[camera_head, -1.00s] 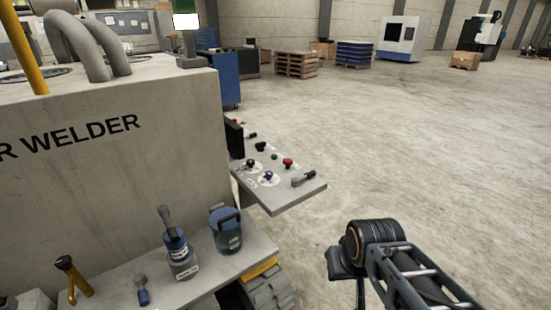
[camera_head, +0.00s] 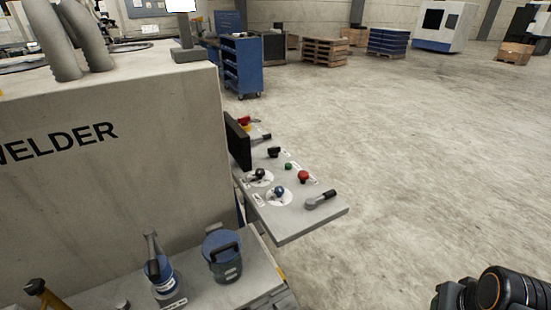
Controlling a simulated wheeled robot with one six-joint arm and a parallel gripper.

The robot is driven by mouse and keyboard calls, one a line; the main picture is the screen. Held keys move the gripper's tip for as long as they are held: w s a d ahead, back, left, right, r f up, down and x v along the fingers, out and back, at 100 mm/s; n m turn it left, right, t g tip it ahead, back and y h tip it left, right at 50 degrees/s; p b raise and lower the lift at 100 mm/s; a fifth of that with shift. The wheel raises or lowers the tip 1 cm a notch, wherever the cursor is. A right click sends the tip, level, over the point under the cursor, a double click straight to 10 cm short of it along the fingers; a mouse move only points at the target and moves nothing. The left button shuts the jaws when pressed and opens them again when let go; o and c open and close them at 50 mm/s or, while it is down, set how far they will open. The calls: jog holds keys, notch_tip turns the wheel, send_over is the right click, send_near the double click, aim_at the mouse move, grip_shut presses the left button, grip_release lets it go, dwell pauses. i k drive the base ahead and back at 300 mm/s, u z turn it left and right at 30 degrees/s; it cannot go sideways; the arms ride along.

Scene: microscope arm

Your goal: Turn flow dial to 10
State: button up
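A grey control panel (camera_head: 290,226) juts out from the right side of the large machine. It carries two knobs on round white dial plates: a blue knob (camera_head: 278,191) nearer me and a black knob (camera_head: 259,174) just behind it. Their labels and scale marks are too small to read, so I cannot tell which is the flow dial. My arm (camera_head: 505,288) shows only in part at the bottom right corner, well apart from the panel. My gripper is outside the picture.
The panel also holds a red button (camera_head: 303,176), a green button (camera_head: 288,166) and a grey lever (camera_head: 321,199). A dark screen (camera_head: 238,141) stands at its left edge. A lower ledge bears a blue-lidded canister (camera_head: 222,254). Open concrete floor (camera_head: 430,150) lies to the right.

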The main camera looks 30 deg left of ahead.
aim_at(259, 173)
jog(key=u, duration=0.05)
jog(key=i, duration=3.1)
jog(key=u, duration=4.6)
jog(key=i, duration=0.5)
jog(key=z, duration=0.05)
